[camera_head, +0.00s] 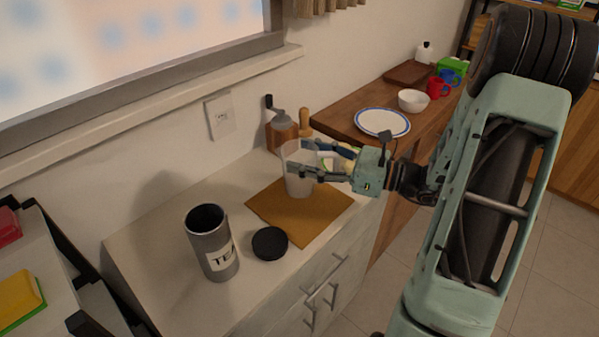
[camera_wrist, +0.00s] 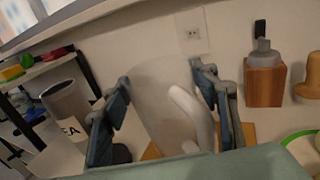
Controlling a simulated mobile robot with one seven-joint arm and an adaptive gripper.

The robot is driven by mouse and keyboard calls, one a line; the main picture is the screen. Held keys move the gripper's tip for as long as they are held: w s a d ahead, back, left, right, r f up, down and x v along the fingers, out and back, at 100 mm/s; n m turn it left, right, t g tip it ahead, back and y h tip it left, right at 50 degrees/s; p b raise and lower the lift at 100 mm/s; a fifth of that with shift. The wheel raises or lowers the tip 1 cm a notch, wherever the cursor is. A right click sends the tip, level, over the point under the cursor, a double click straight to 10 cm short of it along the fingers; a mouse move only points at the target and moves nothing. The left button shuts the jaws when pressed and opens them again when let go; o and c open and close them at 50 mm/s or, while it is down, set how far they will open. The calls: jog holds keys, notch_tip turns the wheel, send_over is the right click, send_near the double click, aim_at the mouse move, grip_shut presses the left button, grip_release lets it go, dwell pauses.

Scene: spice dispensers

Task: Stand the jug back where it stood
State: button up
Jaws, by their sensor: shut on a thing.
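The jug (camera_head: 299,182) is pale, translucent and upright. It is over the brown mat (camera_head: 270,208) on the counter; I cannot tell whether its base touches the mat. My gripper (camera_head: 308,160) comes from the right and is shut on the jug, with a finger on each side of its body. In the wrist view the jug (camera_wrist: 160,90) fills the space between the fingers, and its white handle (camera_wrist: 192,115) faces the camera. The jug's base is hidden in the wrist view.
An open TEA canister (camera_head: 220,258) and its black lid (camera_head: 269,243) stand left of the mat. A wooden grinder (camera_head: 281,131) is behind the jug near the wall. A plate (camera_head: 382,122) and a bowl (camera_head: 412,100) are on the wooden table at right.

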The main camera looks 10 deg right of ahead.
jog(key=w+f, duration=0.1)
jog(key=w+a+f, duration=0.1)
jog(key=shift+w+f, duration=0.1)
jog(key=shift+f, duration=0.3)
jog(key=shift+w+f, duration=0.15)
jog(key=shift+f, duration=1.5)
jog(key=shift+f+b, duration=0.2)
jog(key=shift+b, duration=0.2)
jog(key=o, duration=1.6)
jog(key=shift+r, duration=0.15)
jog(key=shift+d+r, duration=0.1)
jog(key=shift+d, duration=0.1)
jog(key=v, duration=1.1)
jog(key=shift+s+d, duration=0.3)
